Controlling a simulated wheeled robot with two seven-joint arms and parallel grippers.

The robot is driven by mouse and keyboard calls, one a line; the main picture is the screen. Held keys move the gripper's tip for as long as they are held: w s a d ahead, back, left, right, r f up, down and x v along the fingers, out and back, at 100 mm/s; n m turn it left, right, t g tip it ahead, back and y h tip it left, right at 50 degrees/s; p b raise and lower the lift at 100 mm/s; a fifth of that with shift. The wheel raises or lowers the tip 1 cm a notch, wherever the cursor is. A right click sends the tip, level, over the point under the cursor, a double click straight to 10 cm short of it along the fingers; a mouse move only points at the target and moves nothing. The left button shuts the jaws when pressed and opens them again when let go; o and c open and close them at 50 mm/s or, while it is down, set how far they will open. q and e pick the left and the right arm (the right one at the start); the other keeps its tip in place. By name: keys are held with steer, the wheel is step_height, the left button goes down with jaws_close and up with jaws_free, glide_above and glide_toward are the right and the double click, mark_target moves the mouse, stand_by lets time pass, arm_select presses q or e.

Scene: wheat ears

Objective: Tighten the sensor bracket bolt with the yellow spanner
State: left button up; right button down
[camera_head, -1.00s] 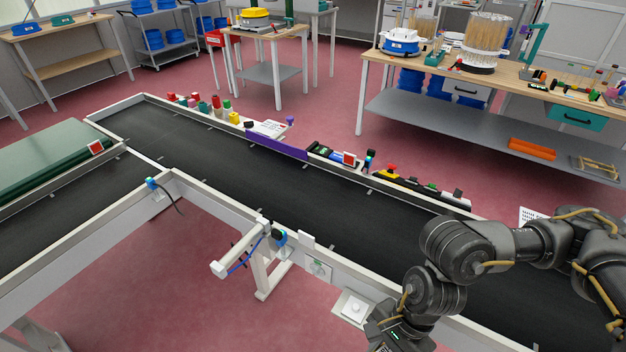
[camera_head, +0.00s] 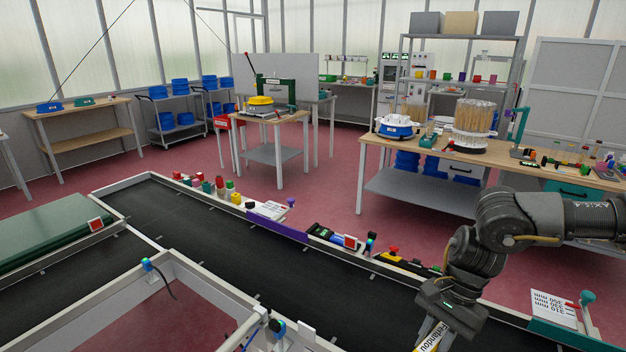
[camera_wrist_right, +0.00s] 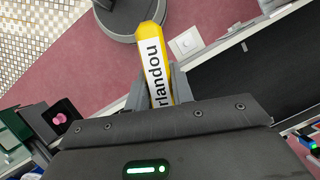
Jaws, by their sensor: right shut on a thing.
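My right gripper (camera_wrist_right: 158,92) is shut on the yellow spanner (camera_wrist_right: 152,48), whose lettered handle stands out between the fingers in the right wrist view. In the head view part of the spanner (camera_head: 431,337) shows at the bottom edge, below my right wrist. A blue and black sensor (camera_head: 276,328) sits on the near conveyor rail, left of the spanner and apart from it. A second such sensor (camera_head: 147,265) is on the frame further left. I cannot make out the bracket bolt. The spanner's far end is cut off in the head view. My left gripper is not in view.
The black conveyor (camera_head: 230,245) runs across below my right arm. Small coloured items, a purple plate (camera_head: 277,226) and a red button box (camera_head: 392,253) line its far rail. A workbench (camera_head: 385,150) stands behind. A white square box (camera_wrist_right: 184,43) shows near the spanner.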

steer(key=c, duration=1.7)
jaws_free()
steer(key=shift+c, duration=0.2)
jaws_close()
steer(key=shift+d, duration=0.15)
